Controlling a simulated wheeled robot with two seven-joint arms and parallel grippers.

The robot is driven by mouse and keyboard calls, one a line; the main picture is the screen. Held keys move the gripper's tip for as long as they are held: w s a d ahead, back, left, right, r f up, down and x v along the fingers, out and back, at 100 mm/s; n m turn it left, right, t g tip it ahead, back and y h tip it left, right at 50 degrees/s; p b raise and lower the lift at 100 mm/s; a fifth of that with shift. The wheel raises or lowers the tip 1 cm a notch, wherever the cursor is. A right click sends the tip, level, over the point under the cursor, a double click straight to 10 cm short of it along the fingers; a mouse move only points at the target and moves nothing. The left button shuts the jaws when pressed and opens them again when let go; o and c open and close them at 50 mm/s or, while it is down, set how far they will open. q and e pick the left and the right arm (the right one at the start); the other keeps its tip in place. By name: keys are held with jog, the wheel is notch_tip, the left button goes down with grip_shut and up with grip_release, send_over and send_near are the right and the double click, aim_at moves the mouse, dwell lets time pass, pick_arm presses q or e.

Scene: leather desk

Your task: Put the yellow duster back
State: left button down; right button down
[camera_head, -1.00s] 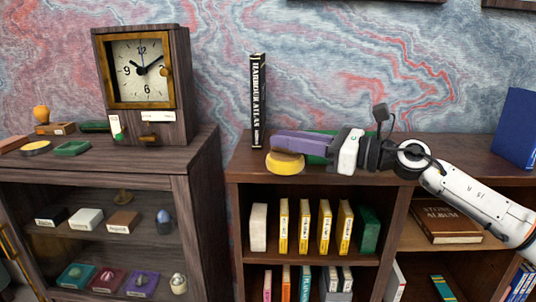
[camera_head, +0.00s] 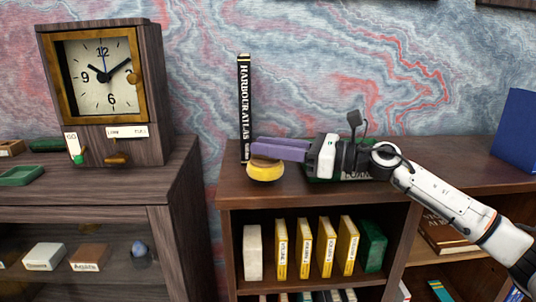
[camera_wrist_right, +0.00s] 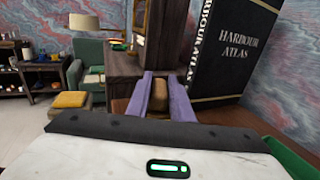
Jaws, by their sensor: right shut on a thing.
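The yellow duster (camera_head: 265,172) is a round yellow pad with a brown grip, at the left end of the bookshelf top (camera_head: 290,195). My right gripper (camera_head: 264,152), with purple fingers, reaches in from the right and is shut on the duster. In the right wrist view the brown grip (camera_wrist_right: 158,97) sits between the purple fingers. I cannot tell whether the pad touches the shelf top. My left gripper is not in view.
The upright black Harbour Atlas (camera_head: 245,108) stands just behind the duster. A green book (camera_head: 358,176) lies under my right wrist. A wooden clock (camera_head: 100,85) stands on the dark cabinet (camera_head: 150,190) at left, across a gap. A blue book (camera_head: 517,130) stands at far right.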

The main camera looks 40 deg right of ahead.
jog(key=shift+f, duration=1)
jog(key=c, duration=1.6)
grip_release()
jog(key=shift+r, duration=0.1)
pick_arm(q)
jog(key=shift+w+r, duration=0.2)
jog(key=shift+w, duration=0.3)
pick_arm(e)
jog(key=shift+o, duration=0.2)
